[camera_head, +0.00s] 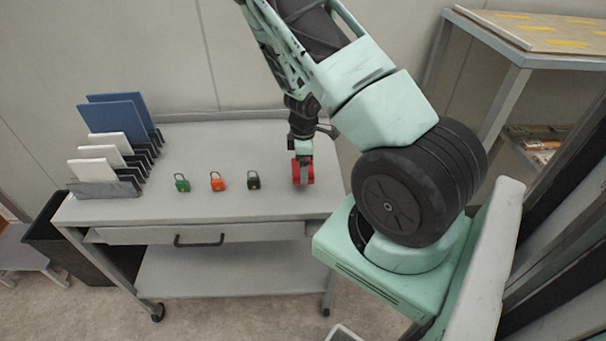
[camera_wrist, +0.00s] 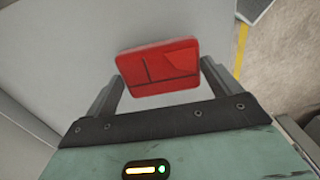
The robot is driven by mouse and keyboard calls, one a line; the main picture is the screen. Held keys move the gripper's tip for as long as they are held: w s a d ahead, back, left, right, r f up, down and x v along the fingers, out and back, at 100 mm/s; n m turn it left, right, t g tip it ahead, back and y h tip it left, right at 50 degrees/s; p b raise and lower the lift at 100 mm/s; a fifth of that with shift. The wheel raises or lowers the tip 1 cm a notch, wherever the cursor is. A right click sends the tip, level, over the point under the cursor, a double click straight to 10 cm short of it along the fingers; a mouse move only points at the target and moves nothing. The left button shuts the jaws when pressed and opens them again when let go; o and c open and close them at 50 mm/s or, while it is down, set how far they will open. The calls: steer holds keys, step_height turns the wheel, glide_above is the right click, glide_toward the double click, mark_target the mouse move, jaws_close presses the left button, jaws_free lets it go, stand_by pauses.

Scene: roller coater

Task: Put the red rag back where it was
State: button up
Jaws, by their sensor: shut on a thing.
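The red rag (camera_wrist: 158,67) shows in the wrist view as a flat, folded red block with dark fold lines, between the two fingers of my gripper (camera_wrist: 160,85). In the head view the red rag (camera_head: 303,172) is at the right part of the grey cart's top (camera_head: 215,205). My gripper (camera_head: 302,160) points down there and is shut on the rag. I cannot tell whether the rag touches the cart top. The rag's far side is hidden.
A green padlock (camera_head: 182,183), an orange padlock (camera_head: 218,182) and a black padlock (camera_head: 254,181) stand in a row left of the rag. A rack (camera_head: 105,188) holds blue and white panels at the left. A drawer (camera_head: 200,235) is below. The cart's back middle is clear.

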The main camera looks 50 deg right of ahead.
step_height(320, 180, down, 4)
steer(key=shift+f, duration=0.1)
steer(key=o, duration=0.6)
